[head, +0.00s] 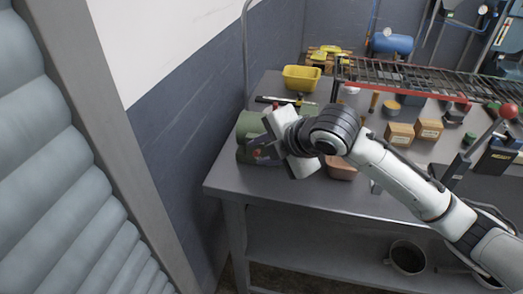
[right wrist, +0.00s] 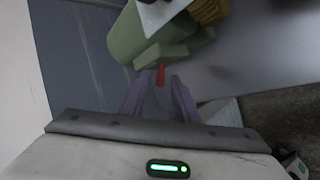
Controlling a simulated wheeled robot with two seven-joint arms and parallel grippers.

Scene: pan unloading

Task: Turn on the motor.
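The green motor (head: 249,124) sits at the left end of the grey workbench, partly hidden behind my right gripper (head: 262,151). In the right wrist view the motor (right wrist: 145,38) fills the top middle, with a small red switch lever (right wrist: 161,75) sticking out from its near side. My right gripper (right wrist: 158,84) is open, its two fingers apart on either side of the line to the red lever. The lever shows between the fingertips; I cannot tell whether either finger touches it. My left gripper is not in view.
The workbench (head: 224,181) holds a yellow bin (head: 301,78), wooden boxes (head: 399,135) and a black rack with a red edge (head: 418,76). A red-knobbed lever (head: 509,110) stands at the right. A wall borders the bench's left side. A bucket (head: 407,258) is on the lower shelf.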

